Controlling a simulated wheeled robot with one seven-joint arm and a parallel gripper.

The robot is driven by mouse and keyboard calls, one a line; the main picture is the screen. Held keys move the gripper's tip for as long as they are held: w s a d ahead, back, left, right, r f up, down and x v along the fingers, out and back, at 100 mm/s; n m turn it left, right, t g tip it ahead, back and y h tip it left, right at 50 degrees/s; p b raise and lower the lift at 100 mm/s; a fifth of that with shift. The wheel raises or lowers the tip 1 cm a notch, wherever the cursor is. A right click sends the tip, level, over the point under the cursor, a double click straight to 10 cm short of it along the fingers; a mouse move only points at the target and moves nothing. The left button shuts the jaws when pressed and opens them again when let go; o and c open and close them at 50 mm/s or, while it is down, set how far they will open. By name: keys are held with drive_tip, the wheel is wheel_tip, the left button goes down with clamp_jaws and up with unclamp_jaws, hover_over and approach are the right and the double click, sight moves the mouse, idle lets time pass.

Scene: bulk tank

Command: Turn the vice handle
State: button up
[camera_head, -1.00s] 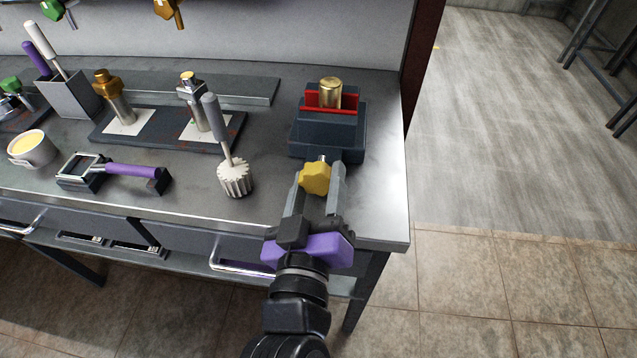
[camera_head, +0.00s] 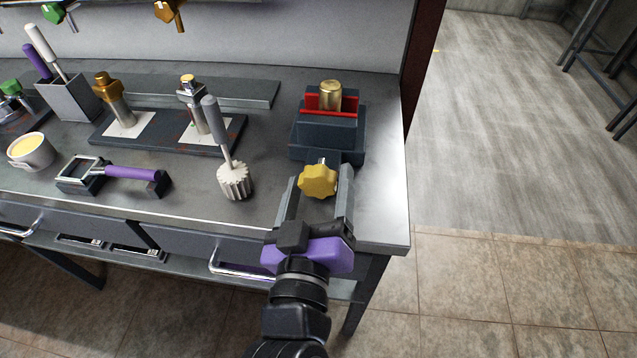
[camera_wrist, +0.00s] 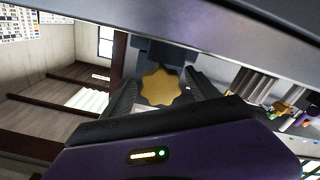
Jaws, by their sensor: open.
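The vice (camera_head: 328,132) stands at the right end of the bench, dark blue-grey with red jaw faces. A brass cylinder (camera_head: 331,95) sits upright between its jaws. The yellow lobed vice handle (camera_head: 318,181) sticks out from the front of the vice. My gripper (camera_head: 317,188) is open, its grey fingers on either side of the handle. In the wrist view the handle (camera_wrist: 166,86) lies between the two dark fingers, with visible gaps to both. My gripper appears apart from the handle.
A white ribbed brush (camera_head: 234,180) with a grey handle stands left of my gripper. A purple-handled tool (camera_head: 130,171) and a cup (camera_head: 32,150) are further left. The bench's right edge (camera_head: 402,180) is close by, with open floor beyond.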

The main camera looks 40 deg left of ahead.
drive_tip(key=v, duration=0.7)
drive_tip(key=shift+s+d, duration=0.2)
drive_tip(key=shift+s, duration=0.1)
drive_tip(key=shift+c, duration=0.2)
